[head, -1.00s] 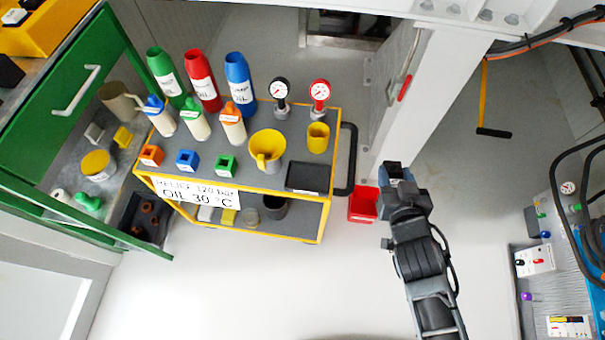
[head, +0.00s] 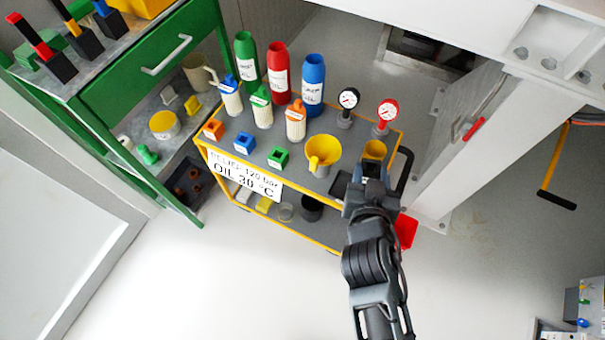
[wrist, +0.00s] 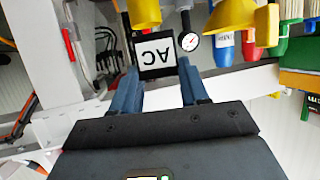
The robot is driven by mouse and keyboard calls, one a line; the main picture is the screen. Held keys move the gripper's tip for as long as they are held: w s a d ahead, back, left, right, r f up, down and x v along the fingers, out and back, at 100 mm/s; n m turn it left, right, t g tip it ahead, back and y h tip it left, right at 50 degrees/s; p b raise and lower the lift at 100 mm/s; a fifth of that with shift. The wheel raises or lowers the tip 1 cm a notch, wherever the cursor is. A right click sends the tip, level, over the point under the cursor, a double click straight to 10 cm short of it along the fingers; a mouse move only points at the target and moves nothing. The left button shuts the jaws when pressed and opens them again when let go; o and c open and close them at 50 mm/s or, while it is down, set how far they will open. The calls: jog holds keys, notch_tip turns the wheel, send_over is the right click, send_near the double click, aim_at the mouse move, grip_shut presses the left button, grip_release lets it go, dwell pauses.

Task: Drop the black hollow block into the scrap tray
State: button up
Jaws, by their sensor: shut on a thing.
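My gripper (head: 373,170) is shut on the black block (wrist: 153,28), which carries a white label with upside-down letters in the wrist view. The block sits between the two blue-grey fingers; its hollow does not show. In the head view my gripper appears over the right end of the yellow-edged cart, just below a yellow cup (head: 375,150). No tray has a readable scrap label. A black tray (head: 339,187) on the cart top is partly hidden by my gripper. A dark tray (head: 181,200) holding brown parts stands low in the green cabinet.
The cart top (head: 230,125) holds bottles, two gauges, a yellow funnel (head: 323,152) and small coloured blocks. A red bin (head: 406,231) is partly behind my arm. A white post (head: 470,140) stands at right. The floor in front of the cart is clear.

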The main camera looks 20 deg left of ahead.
jog(key=shift+f+b, duration=1.5)
jog(key=shift+f, duration=0.7)
jog(key=o, duration=1.3)
jog(key=shift+c, duration=0.2)
jog(key=v, duration=0.7)
jog(key=shift+s, duration=0.35)
jog(key=shift+d+r, duration=0.1)
jog(key=shift+d, duration=0.1)
